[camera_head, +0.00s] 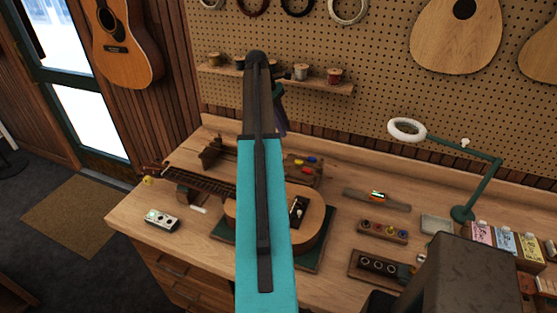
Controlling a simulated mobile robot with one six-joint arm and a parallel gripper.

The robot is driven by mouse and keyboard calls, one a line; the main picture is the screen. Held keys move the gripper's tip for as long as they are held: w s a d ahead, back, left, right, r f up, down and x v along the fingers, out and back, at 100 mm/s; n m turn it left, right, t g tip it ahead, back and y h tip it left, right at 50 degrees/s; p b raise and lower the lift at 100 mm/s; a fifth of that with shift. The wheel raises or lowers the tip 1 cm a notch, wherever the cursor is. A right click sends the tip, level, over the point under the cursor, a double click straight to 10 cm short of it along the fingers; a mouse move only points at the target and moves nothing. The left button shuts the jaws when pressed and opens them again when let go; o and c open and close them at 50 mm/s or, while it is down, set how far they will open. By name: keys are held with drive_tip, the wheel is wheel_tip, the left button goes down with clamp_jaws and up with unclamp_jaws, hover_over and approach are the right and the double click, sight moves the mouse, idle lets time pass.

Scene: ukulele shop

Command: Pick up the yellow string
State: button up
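A yellow packet (531,252) stands upright at the right end of the workbench, in a row with a pink packet (481,233) and a blue packet (506,243). Its printing is too small to read, so I cannot tell whether it holds string. A small yellow item (147,181) lies at the left end of the bench by the instrument's neck. My arm, teal and dark, reaches up through the middle of the view. Part of my gripper (281,112) seems to show behind the arm, far from the packets; its fingers are hidden.
A ukulele (310,225) lies on a green mat under my arm. A green-armed lamp (490,180) stands left of the packets. A pegboard shelf (325,86) holds several spools. A pedal-like box (162,220) sits at left. My dark body part blocks the lower right.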

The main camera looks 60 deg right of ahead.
drive_tip(key=shift+s, duration=0.2)
drive_tip(key=shift+d, duration=0.15)
approach(298, 161)
drive_tip(key=shift+x, duration=1.3)
drive_tip(key=shift+s+f, duration=0.1)
drive_tip(key=shift+s+f, duration=0.1)
drive_tip(key=shift+f, duration=0.1)
drive_tip(key=shift+b+x, duration=1.25)
drive_tip(key=shift+x, duration=1)
